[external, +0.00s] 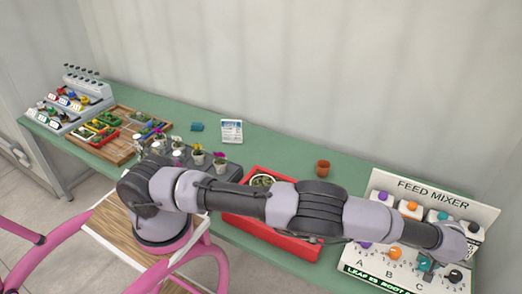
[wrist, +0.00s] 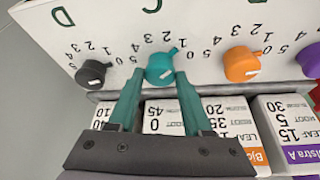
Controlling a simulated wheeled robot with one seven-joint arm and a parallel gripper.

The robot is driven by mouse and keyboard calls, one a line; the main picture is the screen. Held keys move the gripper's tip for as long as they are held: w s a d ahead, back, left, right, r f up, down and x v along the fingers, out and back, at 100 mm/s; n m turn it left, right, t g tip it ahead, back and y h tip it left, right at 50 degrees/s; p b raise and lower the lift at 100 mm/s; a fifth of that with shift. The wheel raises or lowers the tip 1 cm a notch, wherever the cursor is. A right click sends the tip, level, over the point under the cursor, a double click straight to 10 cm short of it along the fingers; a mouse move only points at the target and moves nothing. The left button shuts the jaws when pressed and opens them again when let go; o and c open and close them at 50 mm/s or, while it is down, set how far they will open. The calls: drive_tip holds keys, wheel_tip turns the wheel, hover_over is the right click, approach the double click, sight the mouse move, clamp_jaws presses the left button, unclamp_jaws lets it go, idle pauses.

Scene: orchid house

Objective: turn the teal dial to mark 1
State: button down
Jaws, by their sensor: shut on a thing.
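The teal dial (wrist: 160,68) sits on the white feed mixer panel (wrist: 110,22), below the letter C, between an orange and a black dial in the wrist view. My gripper (wrist: 159,76) has its two teal fingers on either side of the dial and is shut on it. The dial's nub points to the upper right in the wrist view; I cannot tell exactly which mark it meets. In the external view the teal dial (external: 425,263) shows just under my gripper (external: 431,266), which partly covers it.
The orange dial (wrist: 240,64) and the black dial (wrist: 92,74) stand close on either side. Labelled boxes (wrist: 165,118) lie below the fingers in the wrist view. A red tray (external: 240,228) and a small terracotta pot (external: 322,168) are on the green bench.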

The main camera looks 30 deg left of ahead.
drive_tip(key=shift+c, duration=1.8)
unclamp_jaws()
drive_tip(key=shift+r, duration=0.1)
drive_tip(key=d+v, duration=0.1)
drive_tip(key=v, duration=0.9)
drive_tip(key=shift+s+a+r, duration=0.2)
drive_tip(key=shift+s+a, duration=0.05)
drive_tip(key=shift+a, duration=0.25)
